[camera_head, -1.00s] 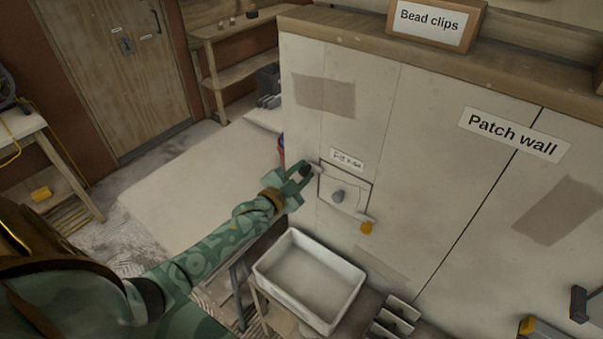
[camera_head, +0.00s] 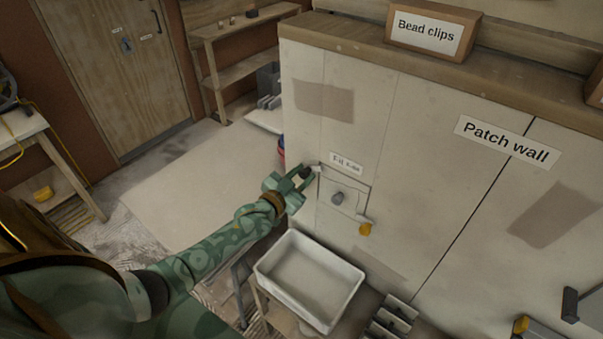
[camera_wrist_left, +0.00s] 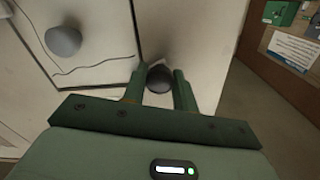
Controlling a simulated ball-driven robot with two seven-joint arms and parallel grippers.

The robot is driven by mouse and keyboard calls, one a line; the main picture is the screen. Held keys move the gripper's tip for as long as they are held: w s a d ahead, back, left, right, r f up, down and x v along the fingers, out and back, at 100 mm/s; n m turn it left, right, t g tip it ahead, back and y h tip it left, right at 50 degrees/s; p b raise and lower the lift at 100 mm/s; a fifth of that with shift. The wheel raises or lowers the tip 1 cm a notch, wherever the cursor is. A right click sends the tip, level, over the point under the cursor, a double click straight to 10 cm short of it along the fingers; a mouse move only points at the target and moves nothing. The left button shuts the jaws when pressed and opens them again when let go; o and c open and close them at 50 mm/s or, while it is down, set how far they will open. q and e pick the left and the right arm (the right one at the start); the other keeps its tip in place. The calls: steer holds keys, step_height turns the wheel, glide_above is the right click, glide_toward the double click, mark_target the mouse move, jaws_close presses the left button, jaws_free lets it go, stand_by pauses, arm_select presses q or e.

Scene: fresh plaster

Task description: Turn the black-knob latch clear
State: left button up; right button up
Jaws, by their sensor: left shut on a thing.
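The black knob (camera_head: 306,172) of a latch is at the upper left corner of a small square hatch panel (camera_head: 353,188) in the pale wall. It also shows in the left wrist view (camera_wrist_left: 160,80), between the two green fingers. My left gripper (camera_head: 302,176) is shut on this knob. A short pale latch piece (camera_head: 317,168) shows beside the knob; the fingers partly hide it, so its exact angle is unclear. A grey knob (camera_head: 338,198) sits on the panel and a yellow-knob latch (camera_head: 365,229) at its lower right corner. My right gripper is out of view.
A white tray (camera_head: 348,275) stands below the hatch, with a slotted rack (camera_head: 391,318) right of it. A label (camera_head: 346,162) is just above the panel. Shelves (camera_head: 240,28) stand at the back; the floor left of the wall is mostly clear.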

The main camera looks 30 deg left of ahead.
arm_select(q)
steer(key=n+p, duration=0.1)
steer(key=n, duration=0.2)
steer(key=shift+n, duration=0.3)
steer(key=n, duration=0.2)
steer(key=shift+n, duration=0.4)
steer(key=n, duration=0.6)
steer(key=shift+p, duration=0.35)
steer(key=o, duration=1)
steer(key=s, duration=1.1)
steer(key=s+a+p, duration=0.1)
steer(key=s, duration=0.4)
steer(key=shift+s+a, duration=0.1)
steer(key=shift+s, duration=0.05)
steer(key=shift+f, duration=0.1)
